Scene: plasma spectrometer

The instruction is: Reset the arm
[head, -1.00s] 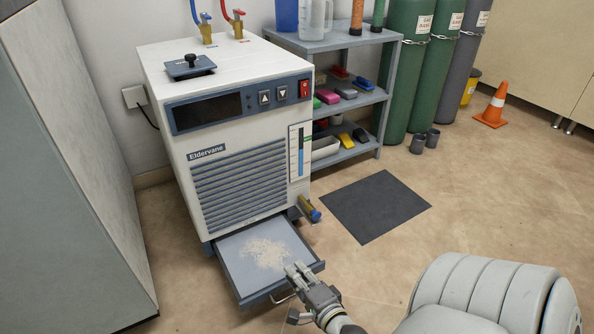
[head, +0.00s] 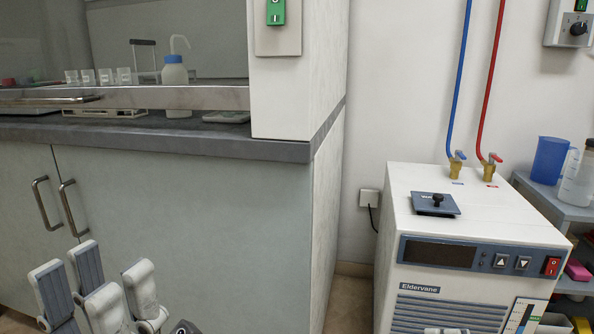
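My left gripper (head: 98,283) is at the bottom left of the head view, in front of the grey cabinet doors. Its pale fingers with grey pads point upward and stand apart, with nothing seen between them. Only a small grey tip of what seems to be my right gripper (head: 446,330) shows at the bottom edge, in front of the white Eldervane chiller (head: 480,265). Whether it is open or shut is not visible. The chiller's lower part and its drawer are out of view.
The fume hood cabinet (head: 220,230) fills the left, with metal door handles (head: 68,207). A wash bottle (head: 176,85) and beakers stand inside the hood. A shelf with a blue jug (head: 549,160) stands at right.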

